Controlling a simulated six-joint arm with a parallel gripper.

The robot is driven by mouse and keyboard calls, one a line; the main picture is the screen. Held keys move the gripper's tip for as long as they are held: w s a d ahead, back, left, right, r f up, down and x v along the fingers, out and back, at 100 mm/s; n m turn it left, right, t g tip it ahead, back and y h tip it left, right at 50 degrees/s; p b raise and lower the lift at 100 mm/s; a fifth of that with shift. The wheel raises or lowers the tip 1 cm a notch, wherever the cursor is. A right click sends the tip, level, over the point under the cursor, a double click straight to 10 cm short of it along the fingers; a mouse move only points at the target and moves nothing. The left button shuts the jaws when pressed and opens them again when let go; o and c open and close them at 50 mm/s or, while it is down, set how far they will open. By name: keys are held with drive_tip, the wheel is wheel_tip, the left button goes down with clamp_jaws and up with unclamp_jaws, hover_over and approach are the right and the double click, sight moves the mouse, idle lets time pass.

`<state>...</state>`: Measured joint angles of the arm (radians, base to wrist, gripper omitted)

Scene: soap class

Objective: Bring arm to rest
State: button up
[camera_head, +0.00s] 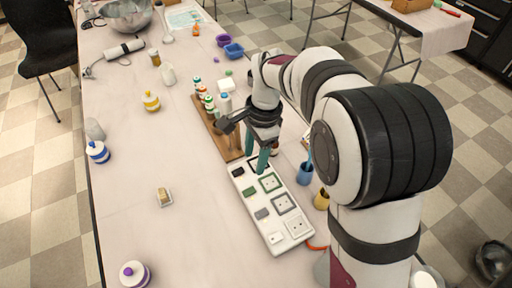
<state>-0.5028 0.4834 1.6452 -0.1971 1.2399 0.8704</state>
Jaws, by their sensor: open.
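My gripper (256,161) hangs at the middle of the table, fingers pointing down. Its two teal fingers are apart and nothing shows between them. It is over the far end of a white panel (276,233) with sockets and switches. The arm reaches in from the right, bent at the elbow, and hides part of the table behind it. Whether the fingertips touch the panel I cannot tell.
A wooden rack (222,141) with small bottles stands just behind my gripper. A blue cup (305,174) is close on the right. The table's front left is mostly clear.

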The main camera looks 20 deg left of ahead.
drive_tip(key=shift+w+d+r, duration=0.1)
drive_tip(key=shift+d+r, duration=0.05)
drive_tip(key=shift+r, duration=1.3)
